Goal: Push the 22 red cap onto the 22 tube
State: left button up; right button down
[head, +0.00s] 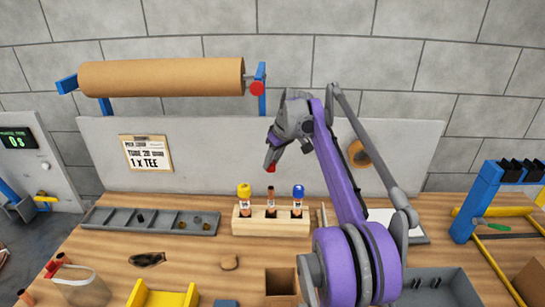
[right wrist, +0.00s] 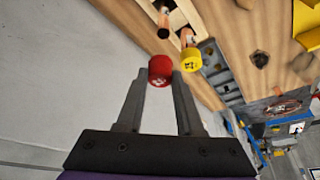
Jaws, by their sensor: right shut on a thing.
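My right gripper (head: 272,157) is shut on the red cap (head: 270,168) in the head view, above the wooden rack (head: 250,225). In the right wrist view the red cap (right wrist: 160,68) sits between the fingertips. The rack holds three upright copper tubes. The middle tube (head: 270,200) has a bare top, and the cap is above it, apart from it. The left tube wears a yellow cap (head: 243,190) and the right one a blue cap (head: 298,191). The bare tube also shows in the right wrist view (right wrist: 163,30). I cannot read its size mark. My left gripper is out of view.
A grey compartment tray (head: 150,222) with small parts lies left of the rack. A grey backboard (head: 210,160) stands behind, with a large brown roll (head: 160,77) above. A cardboard box (head: 281,284) and a yellow holder (head: 160,297) stand in front.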

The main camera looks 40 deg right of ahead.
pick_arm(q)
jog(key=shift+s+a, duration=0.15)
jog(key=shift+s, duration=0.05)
pick_arm(e)
jog(key=shift+s+a+r, duration=0.1)
jog(key=shift+s+a, duration=0.1)
jog(key=shift+d+f, duration=0.1)
jog(key=shift+f, duration=0.3)
jog(key=b, duration=0.2)
send_over(271, 187)
jog(key=s, duration=0.1)
jog(key=shift+f, duration=2.5)
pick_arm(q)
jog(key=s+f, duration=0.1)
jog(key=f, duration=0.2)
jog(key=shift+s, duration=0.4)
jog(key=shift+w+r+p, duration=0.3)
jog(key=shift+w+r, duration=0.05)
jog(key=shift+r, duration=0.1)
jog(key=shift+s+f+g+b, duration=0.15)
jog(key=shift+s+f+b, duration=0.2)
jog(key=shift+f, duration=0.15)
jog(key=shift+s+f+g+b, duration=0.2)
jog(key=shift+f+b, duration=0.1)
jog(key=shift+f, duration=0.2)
pick_arm(e)
jog(key=shift+f, duration=1.9)
jog(key=shift+c, duration=2.3)
grip_release()
